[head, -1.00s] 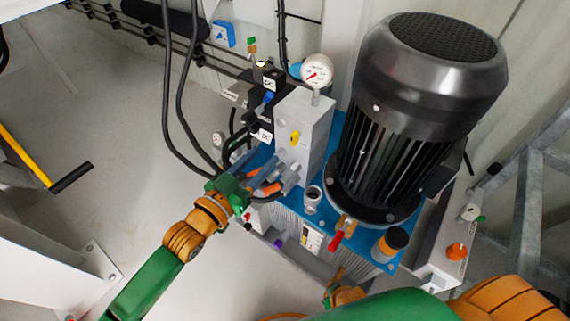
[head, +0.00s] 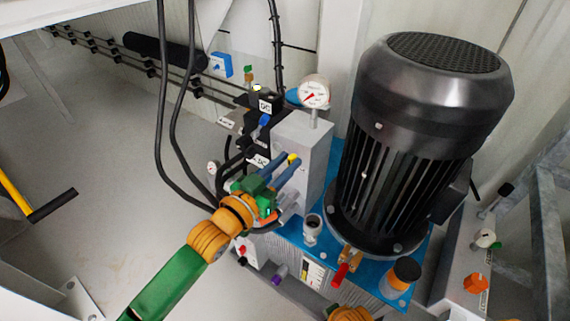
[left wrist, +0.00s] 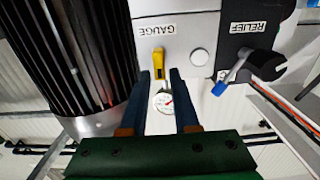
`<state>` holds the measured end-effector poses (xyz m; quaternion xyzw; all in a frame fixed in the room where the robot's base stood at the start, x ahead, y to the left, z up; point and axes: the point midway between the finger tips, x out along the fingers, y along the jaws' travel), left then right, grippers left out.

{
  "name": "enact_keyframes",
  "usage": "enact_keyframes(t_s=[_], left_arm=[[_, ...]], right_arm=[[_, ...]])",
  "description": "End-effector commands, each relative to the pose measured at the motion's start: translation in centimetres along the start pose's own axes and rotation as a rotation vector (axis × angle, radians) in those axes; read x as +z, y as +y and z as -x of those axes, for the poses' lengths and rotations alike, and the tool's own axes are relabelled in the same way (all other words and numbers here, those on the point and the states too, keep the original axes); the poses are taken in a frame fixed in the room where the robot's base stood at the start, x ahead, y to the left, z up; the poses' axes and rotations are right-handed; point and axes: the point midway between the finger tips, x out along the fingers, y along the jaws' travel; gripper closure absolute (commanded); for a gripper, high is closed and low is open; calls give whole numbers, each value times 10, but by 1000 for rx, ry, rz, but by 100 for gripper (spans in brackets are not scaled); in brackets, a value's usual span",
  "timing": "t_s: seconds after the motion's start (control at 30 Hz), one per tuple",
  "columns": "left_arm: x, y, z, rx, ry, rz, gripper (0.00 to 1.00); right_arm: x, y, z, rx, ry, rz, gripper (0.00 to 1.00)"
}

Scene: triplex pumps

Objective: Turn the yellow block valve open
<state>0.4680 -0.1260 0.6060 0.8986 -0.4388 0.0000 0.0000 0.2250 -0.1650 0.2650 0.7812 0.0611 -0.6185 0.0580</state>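The yellow valve handle (head: 293,158) is on the grey block (head: 308,140), partly hidden by my left gripper's fingers in the head view. In the left wrist view the yellow handle (left wrist: 159,60) hangs beneath a GAUGE label, ahead of the fingertips and roughly between them. My left gripper (head: 289,163) is open, with its two blue-grey fingers pointing at the handle. It also shows in the left wrist view (left wrist: 161,72), with nothing gripped. Whether a finger touches the handle cannot be told. Of my right arm, only an orange part shows at the bottom edge; its fingers cannot be made out.
A pressure gauge (head: 314,93) stands on top of the block. The large black motor (head: 405,140) is close on the right. A blue lever (left wrist: 230,80) by the RELIEF label is right of the yellow handle. Black hoses (head: 172,120) hang on the left.

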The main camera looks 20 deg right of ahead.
Motion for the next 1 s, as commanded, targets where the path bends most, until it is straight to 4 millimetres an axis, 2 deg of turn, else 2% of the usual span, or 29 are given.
enact_keyframes(t_s=[0.03, 0.1, 0.47, 0.57, 1.0], left_arm=[[0, 0, 0, 0, 0, 0, 88], [0, 0, 0, 0, 0, 0, 100], [0, -1, 0, -1, 0, 25, 100], [-1, -1, 0, 0, 0, 65, 100], [1, -6, 0, -1, 0, 430, 100]], right_arm=[[0, 0, 0, 0, 0, 0, 100], [0, 0, 0, 0, 0, 0, 100], [-1, 0, 1, 0, 5, 1, 100], [5, 0, -6, 1, -7, 1, 100], [26, 1, -26, 3, -26, 6, 100]])
